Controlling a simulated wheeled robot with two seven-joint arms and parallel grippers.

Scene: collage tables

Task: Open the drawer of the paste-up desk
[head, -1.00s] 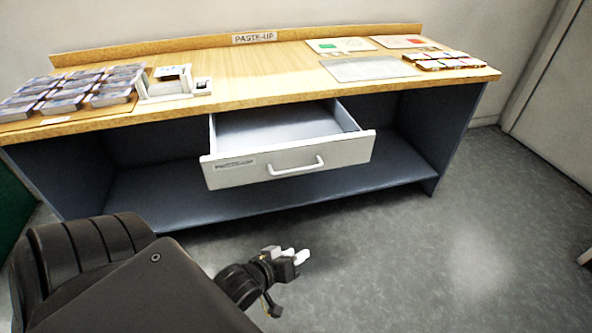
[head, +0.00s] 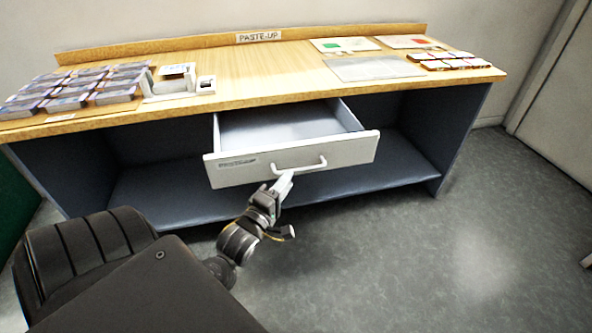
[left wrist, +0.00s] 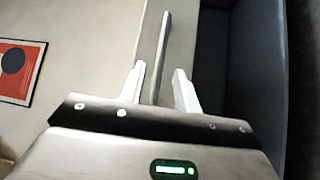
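The white drawer (head: 232,173) of the paste-up desk (head: 240,82) is pulled well out, and its empty inside shows in the head view. Its bar handle (head: 312,166) is on the front panel. My left gripper (head: 284,182) is just below and in front of the handle's left end. In the left wrist view, the left gripper (left wrist: 159,82) has its two white fingers apart, with a bar that looks like the handle (left wrist: 162,45) between them. Gaps show on both sides of the bar. My right gripper is not in view.
On the desktop, stacks of cards (head: 88,85) and a white holder (head: 170,85) stand at left. A grey sheet (head: 375,68), picture boards (head: 345,45) and small blocks (head: 455,63) lie at right. A lower shelf (head: 160,190) is under the drawer. Floor in front is clear.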

